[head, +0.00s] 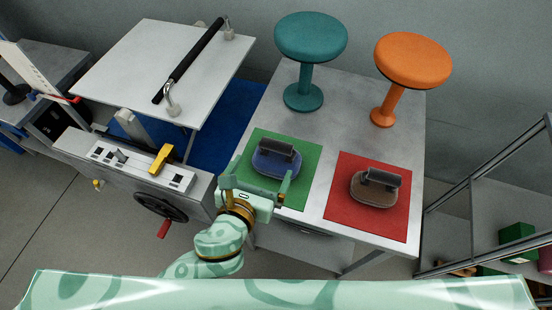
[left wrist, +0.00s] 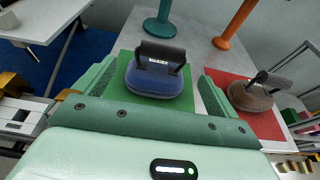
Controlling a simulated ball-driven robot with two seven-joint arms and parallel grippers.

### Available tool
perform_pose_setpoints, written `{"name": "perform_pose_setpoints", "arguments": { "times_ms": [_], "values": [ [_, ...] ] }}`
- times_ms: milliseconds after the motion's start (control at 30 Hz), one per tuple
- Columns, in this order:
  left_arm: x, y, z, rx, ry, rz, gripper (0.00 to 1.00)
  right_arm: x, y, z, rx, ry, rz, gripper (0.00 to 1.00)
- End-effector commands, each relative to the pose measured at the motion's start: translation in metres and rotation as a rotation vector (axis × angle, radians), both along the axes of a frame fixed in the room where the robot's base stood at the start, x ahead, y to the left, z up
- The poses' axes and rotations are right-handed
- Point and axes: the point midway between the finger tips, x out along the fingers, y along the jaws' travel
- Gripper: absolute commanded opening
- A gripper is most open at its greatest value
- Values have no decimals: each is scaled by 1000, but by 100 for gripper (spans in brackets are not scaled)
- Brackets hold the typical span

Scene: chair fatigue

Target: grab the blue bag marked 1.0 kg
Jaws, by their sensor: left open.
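The blue bag (head: 275,168) lies on a green mat (head: 308,168) on the grey table, with a dark handle upright on top. It also shows in the left wrist view (left wrist: 155,85), ahead of the jaws; a small white marking on its handle is too small to read. My left gripper (head: 260,178) is open and empty, with one finger at each side of the bag's near part. I cannot tell whether either finger touches it. My right gripper is not in view.
A brown bag (head: 372,194) with a dark handle lies on a red mat (head: 345,220) to the right. A teal stool (head: 310,38) and an orange stool (head: 413,60) stand behind. A machine with a white board (head: 150,65) is left, a shelf rack (head: 490,215) right.

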Motion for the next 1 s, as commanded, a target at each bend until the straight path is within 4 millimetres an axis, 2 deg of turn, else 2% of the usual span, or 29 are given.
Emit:
{"name": "perform_pose_setpoints", "arguments": {
  "times_ms": [33,200,467,700,1000],
  "values": [
    [14,-4,-6,-2,-1,2,96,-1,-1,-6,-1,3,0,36],
    [47,-15,-18,-3,2,3,96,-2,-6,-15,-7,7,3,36],
    [69,-24,-25,-5,4,3,96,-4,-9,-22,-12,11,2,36],
    [101,-38,-38,-3,6,4,96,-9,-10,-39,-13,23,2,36],
    [108,-41,-37,-3,5,2,96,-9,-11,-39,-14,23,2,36]
  ]
}}
